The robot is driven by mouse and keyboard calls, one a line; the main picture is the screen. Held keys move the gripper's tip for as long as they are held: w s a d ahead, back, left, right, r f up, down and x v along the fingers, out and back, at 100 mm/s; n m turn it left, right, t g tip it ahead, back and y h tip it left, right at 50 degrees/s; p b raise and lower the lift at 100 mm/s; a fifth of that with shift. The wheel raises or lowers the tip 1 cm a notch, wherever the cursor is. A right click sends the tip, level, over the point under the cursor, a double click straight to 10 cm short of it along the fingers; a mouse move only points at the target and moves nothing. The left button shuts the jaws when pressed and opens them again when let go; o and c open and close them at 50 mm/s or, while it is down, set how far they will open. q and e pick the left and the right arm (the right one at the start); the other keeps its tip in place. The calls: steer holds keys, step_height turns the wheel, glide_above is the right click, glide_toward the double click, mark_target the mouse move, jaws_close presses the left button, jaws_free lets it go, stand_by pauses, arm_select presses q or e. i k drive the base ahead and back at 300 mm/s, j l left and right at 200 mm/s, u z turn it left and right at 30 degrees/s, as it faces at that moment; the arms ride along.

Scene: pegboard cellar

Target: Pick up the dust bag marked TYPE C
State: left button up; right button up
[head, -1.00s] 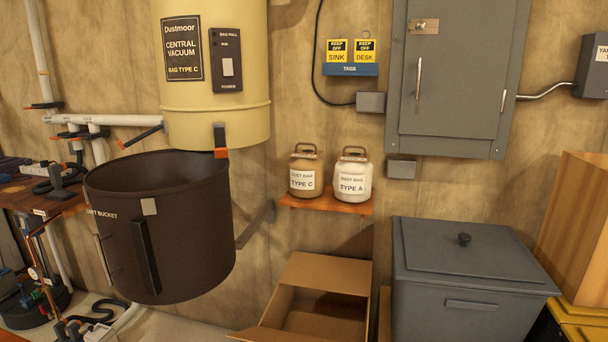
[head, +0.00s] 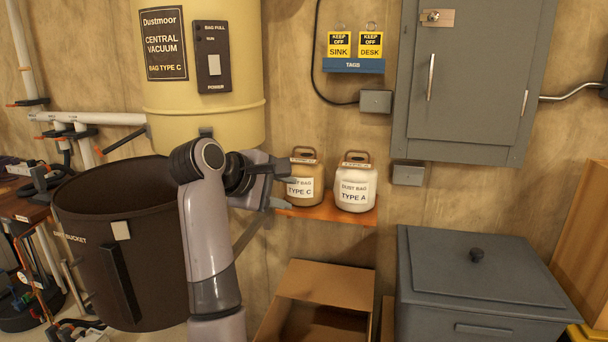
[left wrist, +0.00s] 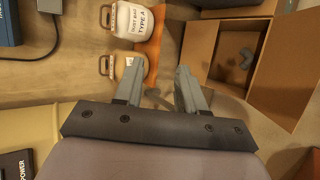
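The tan dust bag marked TYPE C (head: 304,187) stands upright on a small wooden shelf (head: 330,213), with a brown handle on top. The cream dust bag marked TYPE A (head: 355,188) stands to its right. My left gripper (head: 284,192) is open and empty at the left side of the TYPE C bag. One finger overlaps the bag's left edge; I cannot tell whether it touches. In the left wrist view the TYPE C bag (left wrist: 122,66) lies beyond the left finger of the gripper (left wrist: 158,72), partly hidden by it. My right gripper is not in view.
A dark dirt bucket (head: 95,240) hangs below the cream vacuum drum (head: 205,120), left of the shelf. An open cardboard box (head: 335,283) and a grey lidded bin (head: 480,270) stand below. A TAGS rack (head: 353,66) and grey cabinet (head: 465,90) are above.

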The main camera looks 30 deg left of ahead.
mark_target(309, 170)
steer(key=i+j, duration=0.9)
steer(key=i, duration=0.1)
